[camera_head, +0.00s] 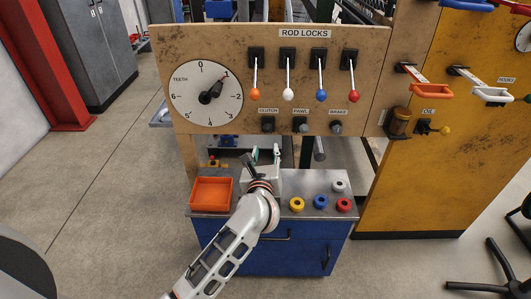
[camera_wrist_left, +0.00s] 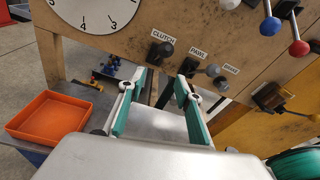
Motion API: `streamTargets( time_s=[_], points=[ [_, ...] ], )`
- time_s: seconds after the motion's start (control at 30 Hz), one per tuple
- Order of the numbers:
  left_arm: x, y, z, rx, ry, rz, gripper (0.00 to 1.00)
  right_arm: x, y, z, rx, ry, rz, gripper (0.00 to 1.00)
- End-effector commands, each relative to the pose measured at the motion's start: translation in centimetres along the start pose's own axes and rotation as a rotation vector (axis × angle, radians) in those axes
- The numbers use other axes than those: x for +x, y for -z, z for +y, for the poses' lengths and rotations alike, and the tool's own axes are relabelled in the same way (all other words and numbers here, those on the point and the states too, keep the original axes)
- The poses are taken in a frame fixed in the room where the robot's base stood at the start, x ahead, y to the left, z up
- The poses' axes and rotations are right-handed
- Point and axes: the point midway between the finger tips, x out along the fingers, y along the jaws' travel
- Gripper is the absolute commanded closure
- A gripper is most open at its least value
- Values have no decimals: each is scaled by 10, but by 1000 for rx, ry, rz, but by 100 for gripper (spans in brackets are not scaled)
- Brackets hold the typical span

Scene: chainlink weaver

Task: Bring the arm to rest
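My left arm (camera_head: 231,245) reaches up from the bottom over the front of the blue cabinet. Its gripper (camera_head: 264,157) is above the grey cabinet top, below the panel's clutch and pawl knobs. In the left wrist view the gripper (camera_wrist_left: 159,82) has its two teal-padded fingers spread apart, with nothing between them. The clutch knob (camera_wrist_left: 164,50) and pawl knob (camera_wrist_left: 189,67) are on the panel beyond the fingertips. My right gripper is not in view.
An orange tray (camera_head: 211,194) sits left of the arm on the cabinet top. Yellow (camera_head: 297,204), blue (camera_head: 320,202), red (camera_head: 343,204) and grey (camera_head: 339,186) round pieces sit right. The wooden panel (camera_head: 222,45) with a dial and rod-lock levers stands behind. Open floor lies left.

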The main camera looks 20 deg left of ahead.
Motion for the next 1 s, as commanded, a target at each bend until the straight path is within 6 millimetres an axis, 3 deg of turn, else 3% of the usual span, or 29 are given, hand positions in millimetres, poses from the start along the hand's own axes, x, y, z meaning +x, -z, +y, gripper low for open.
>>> streamTargets(
  time_s=[0.23,0.37,0.47,0.63,0.77,0.87,1.0],
  points=[
    [0,0,1,13,-1,-5,66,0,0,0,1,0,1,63],
    [-8,-2,12,160,-5,-65,66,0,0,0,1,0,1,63],
    [-24,-7,23,419,-6,-161,66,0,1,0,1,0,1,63],
    [-65,2,25,1019,19,-333,66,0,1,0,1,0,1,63],
    [-100,31,19,1501,68,-438,66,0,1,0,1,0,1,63],
    [-128,68,16,1877,133,-507,66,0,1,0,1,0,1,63],
    [-168,134,26,2402,271,-596,66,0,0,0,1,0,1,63]
  ],
)
